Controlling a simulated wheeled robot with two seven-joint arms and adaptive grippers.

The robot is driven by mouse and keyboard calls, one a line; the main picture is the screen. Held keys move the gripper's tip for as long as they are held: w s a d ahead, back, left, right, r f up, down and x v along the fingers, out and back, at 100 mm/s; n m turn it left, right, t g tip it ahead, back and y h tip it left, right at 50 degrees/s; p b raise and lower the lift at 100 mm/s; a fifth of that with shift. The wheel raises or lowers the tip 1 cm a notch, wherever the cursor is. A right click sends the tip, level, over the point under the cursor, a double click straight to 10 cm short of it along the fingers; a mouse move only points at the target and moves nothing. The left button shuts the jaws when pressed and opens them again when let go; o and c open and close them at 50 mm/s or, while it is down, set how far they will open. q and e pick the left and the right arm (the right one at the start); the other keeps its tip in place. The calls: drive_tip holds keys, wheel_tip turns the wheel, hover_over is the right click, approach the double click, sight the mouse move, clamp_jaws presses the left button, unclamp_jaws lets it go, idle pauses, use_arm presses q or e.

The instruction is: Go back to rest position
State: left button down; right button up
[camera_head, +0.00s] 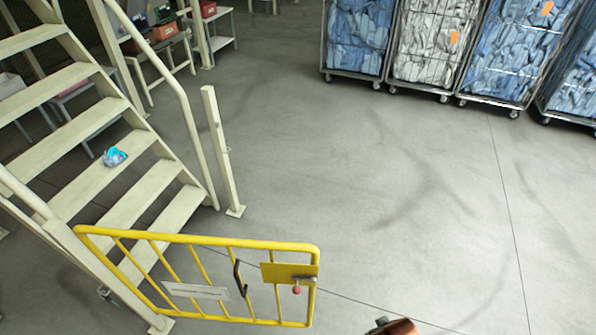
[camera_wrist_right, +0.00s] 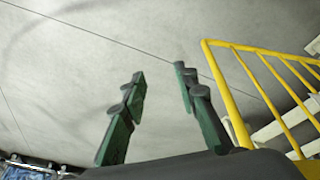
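My right gripper (camera_wrist_right: 158,85) shows in the right wrist view. Its two green and dark fingers are apart, with only grey floor between them. A yellow gate (camera_head: 200,240) with a black handle and a latch plate stands at the foot of the stairs in the head view. Its yellow frame also shows at the right of the wrist view (camera_wrist_right: 222,85), beside the right finger and apparently apart from it. A small orange-brown and dark part at the bottom edge of the head view seems to be my arm. My left gripper is not in view.
Cream metal stairs (camera_head: 110,155) rise at the left, with a blue item (camera_head: 114,157) on one step. A cream post (camera_head: 222,150) stands beside them. Wheeled cages (camera_head: 430,45) of blue and white bags line the back right. The grey floor (camera_head: 380,200) between is clear.

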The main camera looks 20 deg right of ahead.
drive_tip(key=s+a+f+g, duration=0.1)
drive_tip(key=s+f, duration=0.1)
drive_tip(key=f, duration=1)
drive_tip(key=s+f, duration=0.2)
drive_tip(key=f, duration=1)
drive_tip(key=s+f+n+g, duration=0.1)
drive_tip(key=s+f, duration=1.6)
drive_tip(key=s, duration=0.2)
drive_tip(key=shift+a+y, duration=0.2)
drive_tip(key=shift+y, duration=0.1)
